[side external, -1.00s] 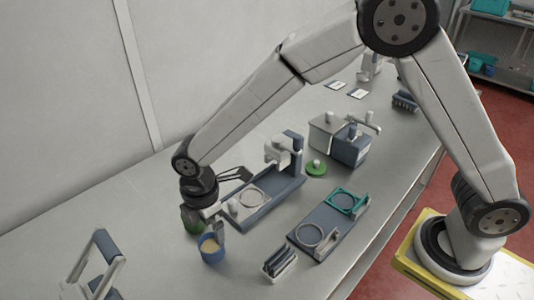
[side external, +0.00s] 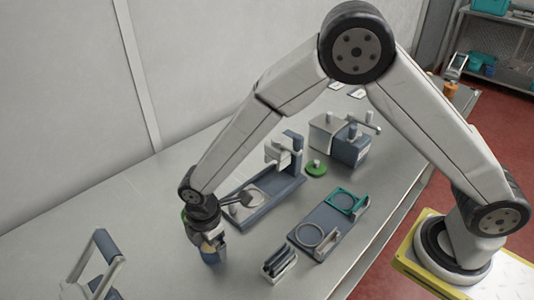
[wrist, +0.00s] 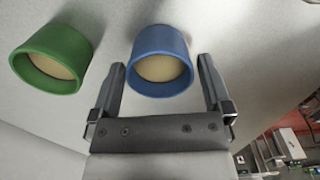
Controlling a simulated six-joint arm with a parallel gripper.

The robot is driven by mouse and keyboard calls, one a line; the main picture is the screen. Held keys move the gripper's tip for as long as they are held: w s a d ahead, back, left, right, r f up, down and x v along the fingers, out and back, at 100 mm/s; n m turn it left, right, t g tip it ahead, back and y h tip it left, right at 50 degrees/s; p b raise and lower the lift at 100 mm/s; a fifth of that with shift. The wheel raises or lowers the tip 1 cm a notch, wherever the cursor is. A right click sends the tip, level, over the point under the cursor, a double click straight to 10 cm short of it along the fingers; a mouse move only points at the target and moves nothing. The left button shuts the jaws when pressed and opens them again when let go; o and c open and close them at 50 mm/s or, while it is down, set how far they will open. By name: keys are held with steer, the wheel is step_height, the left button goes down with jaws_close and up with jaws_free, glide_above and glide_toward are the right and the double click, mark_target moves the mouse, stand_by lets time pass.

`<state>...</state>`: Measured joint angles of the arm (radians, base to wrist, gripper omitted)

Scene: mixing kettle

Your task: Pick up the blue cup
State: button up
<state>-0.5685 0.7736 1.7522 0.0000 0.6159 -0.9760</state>
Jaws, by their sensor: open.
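The blue cup (side external: 211,257) stands on the grey bench, with my gripper (side external: 212,241) right over it and hiding its upper part. In the wrist view the blue cup (wrist: 158,38) holds a tan content and lies between the tips of my two spread fingers (wrist: 161,64). A gap shows on each side, so the open jaws do not grip it. The side view does not show clearly how far down the fingers reach. A green cup (wrist: 50,50), also with tan content, stands left of the blue one in the wrist view, outside the left finger.
A dark blue station with a pale ring (side external: 262,205) stands close to the right of my gripper. A second base with a grey ring and a teal holder (side external: 346,202) lies farther right. A small rack (side external: 280,265) stands near the front.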

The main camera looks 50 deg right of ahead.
steer(key=shift+f, duration=0.35)
steer(key=c, duration=1.1)
steer(key=shift+r, duration=0.15)
steer(key=shift+r, duration=0.85)
steer(key=s+d+r, duration=0.6)
steer(key=s+r, duration=0.5)
steer(key=s, duration=0.1)
steer(key=shift+s+d, duration=0.15)
steer(key=shift+s, duration=0.15)
